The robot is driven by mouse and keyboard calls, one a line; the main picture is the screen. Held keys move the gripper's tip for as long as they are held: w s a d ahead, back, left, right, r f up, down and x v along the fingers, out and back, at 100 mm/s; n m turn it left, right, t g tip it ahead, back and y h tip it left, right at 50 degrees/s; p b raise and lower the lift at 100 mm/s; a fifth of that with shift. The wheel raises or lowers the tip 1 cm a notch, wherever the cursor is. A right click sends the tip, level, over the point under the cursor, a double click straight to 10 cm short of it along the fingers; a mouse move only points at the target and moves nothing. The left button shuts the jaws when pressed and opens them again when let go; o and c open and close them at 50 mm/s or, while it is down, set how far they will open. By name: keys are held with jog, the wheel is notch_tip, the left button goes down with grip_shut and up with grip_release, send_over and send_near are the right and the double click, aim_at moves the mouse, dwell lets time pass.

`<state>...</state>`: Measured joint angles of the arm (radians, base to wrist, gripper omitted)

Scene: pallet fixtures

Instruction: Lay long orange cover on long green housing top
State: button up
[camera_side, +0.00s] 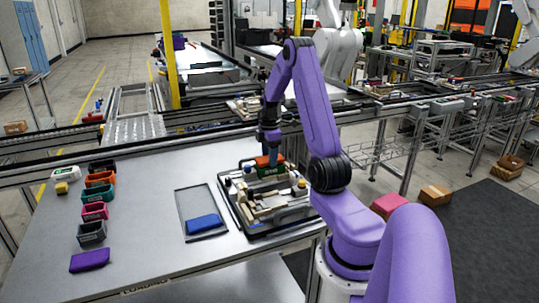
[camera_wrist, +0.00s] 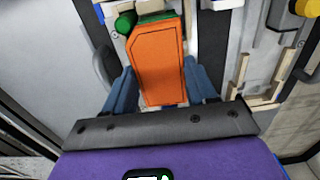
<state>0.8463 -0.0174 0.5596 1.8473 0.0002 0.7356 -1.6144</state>
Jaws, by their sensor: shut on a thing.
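The long orange cover (camera_wrist: 160,62) is between the two blue fingers of my gripper (camera_wrist: 161,80) in the wrist view, with its long side pointing away from the wrist. In the side view the orange cover (camera_side: 263,161) shows just under my gripper (camera_side: 271,156), over the pallet fixture. The long green housing (camera_side: 270,171) stands in the fixture directly below the cover. In the wrist view only a green edge of the housing (camera_wrist: 157,16) shows past the cover's far end; the rest is hidden. I cannot tell whether cover and housing touch.
The pallet fixture (camera_side: 246,228) holds several pale blocks and yellow and blue knobs. A grey tray (camera_side: 183,208) with a blue cover (camera_side: 204,223) lies left of it. Several coloured bins stand at the table's left, with a purple piece (camera_side: 90,260) in front. The table between is clear.

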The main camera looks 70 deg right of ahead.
jog(key=shift+f, duration=0.4)
dwell(0.3)
jog(key=o, duration=1.1)
jog(key=shift+r, duration=0.1)
notch_tip(320, 180, up, 17)
jog(key=shift+r, duration=0.15)
